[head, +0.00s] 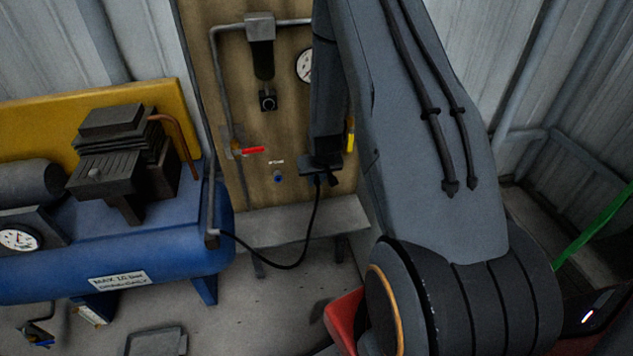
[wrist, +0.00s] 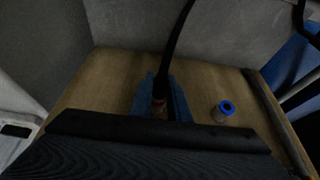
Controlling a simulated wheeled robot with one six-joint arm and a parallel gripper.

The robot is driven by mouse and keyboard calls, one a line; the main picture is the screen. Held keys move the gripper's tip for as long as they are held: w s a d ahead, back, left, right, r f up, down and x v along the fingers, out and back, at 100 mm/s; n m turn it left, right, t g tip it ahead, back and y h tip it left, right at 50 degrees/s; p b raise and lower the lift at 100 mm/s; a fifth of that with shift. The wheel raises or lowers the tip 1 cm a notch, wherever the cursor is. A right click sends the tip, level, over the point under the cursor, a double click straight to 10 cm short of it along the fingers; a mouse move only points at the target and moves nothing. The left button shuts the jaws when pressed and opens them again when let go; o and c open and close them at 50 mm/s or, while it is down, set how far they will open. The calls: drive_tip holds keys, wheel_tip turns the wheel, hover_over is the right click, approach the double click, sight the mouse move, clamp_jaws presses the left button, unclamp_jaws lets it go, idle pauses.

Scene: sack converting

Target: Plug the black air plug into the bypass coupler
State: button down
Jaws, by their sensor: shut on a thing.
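My gripper (wrist: 160,103) is shut on the black air plug (wrist: 160,90), which hangs on a black hose (wrist: 180,35). A small reddish part shows between the blue fingers; I cannot tell whether it belongs to the plug or to a fitting behind it. In the head view my gripper (head: 322,172) is at the wooden board, right of a small coupler with a blue ring (head: 278,178). A small label above that coupler is too blurred to read. The coupler also shows in the wrist view (wrist: 226,108), to the right of the fingers and apart from them.
The wooden board (head: 245,100) carries pipes, a filter unit (head: 262,45), a gauge (head: 304,66), a red valve handle (head: 253,150) and a yellow handle (head: 351,137). A blue compressor tank (head: 120,245) stands at left. The hose (head: 300,255) loops below the board, before a grey ledge (head: 300,222).

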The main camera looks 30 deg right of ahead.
drive_tip(key=c, duration=1.6)
unclamp_jaws()
